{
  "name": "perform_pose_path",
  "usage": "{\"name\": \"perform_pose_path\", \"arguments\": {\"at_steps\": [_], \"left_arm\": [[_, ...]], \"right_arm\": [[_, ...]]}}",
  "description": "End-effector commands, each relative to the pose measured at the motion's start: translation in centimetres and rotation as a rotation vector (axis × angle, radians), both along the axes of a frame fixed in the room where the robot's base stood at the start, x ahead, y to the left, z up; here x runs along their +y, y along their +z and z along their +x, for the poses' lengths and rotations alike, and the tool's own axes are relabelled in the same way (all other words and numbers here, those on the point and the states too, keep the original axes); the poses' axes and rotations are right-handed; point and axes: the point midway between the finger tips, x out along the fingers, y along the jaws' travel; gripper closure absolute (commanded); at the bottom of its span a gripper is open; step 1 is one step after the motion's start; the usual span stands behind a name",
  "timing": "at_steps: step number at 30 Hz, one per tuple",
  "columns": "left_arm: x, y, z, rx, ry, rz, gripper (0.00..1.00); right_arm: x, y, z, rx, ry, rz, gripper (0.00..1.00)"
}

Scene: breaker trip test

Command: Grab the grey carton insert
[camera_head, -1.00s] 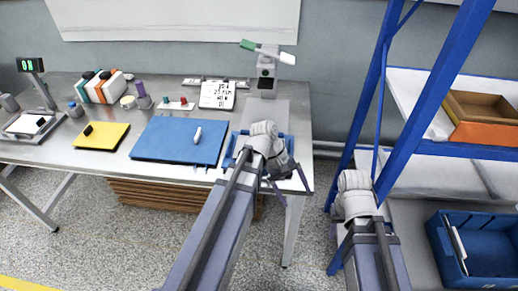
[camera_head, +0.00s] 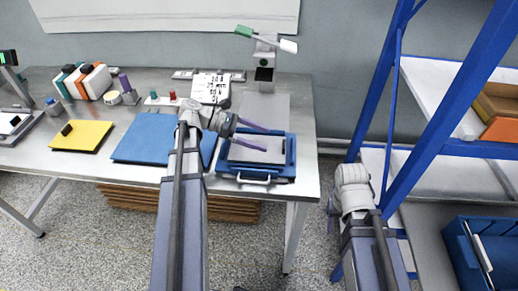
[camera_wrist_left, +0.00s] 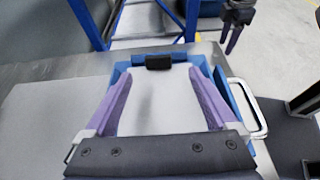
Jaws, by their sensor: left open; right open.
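A flat light grey panel, which looks like the grey carton insert (camera_head: 250,154), lies in a blue tray (camera_head: 290,166) at the table's right end. In the left wrist view the panel (camera_wrist_left: 158,105) has a black block (camera_wrist_left: 158,62) at its far edge. My left gripper (camera_head: 265,136) is open over the tray. Its purple fingers (camera_wrist_left: 158,78) spread to either side of the panel; whether they touch it I cannot tell. My right gripper (camera_wrist_left: 232,36) hangs open and empty off the table's right side.
The tray has a pale handle (camera_head: 256,181) on its front. A blue mat (camera_head: 146,138) and a yellow board (camera_head: 82,135) lie to the left. A grey stand (camera_head: 264,75) is behind the tray. Blue rack posts (camera_head: 393,100) and a blue bin (camera_head: 495,255) stand right.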

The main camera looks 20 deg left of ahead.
Motion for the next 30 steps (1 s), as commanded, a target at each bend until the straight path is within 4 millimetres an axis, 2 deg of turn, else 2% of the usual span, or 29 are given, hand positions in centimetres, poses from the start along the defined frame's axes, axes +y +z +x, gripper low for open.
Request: {"name": "perform_pose_path", "arguments": {"at_steps": [3,11,20,27,30], "left_arm": [[-1.1,-0.7,0.2,0.001,-0.002,0.0,0.09],[-2.0,-1.1,0.6,-0.001,-0.004,0.0,0.09],[-5.4,-2.8,1.8,-0.001,-0.004,0.0,0.09],[-5.7,-2.7,2.0,0.0,-0.001,0.001,0.09],[-5.7,-2.7,2.0,0.0,-0.001,0.001,0.19]], "right_arm": [[0.0,-0.7,0.0,0.0,0.0,0.0,0.5],[0.0,-1.1,0.0,0.0,0.0,0.0,0.5],[0.0,-2.7,0.0,0.0,0.0,0.0,0.5],[0.0,-2.6,0.0,0.0,0.0,0.0,0.5],[0.0,-2.6,0.0,0.0,0.0,0.0,0.5]]}}
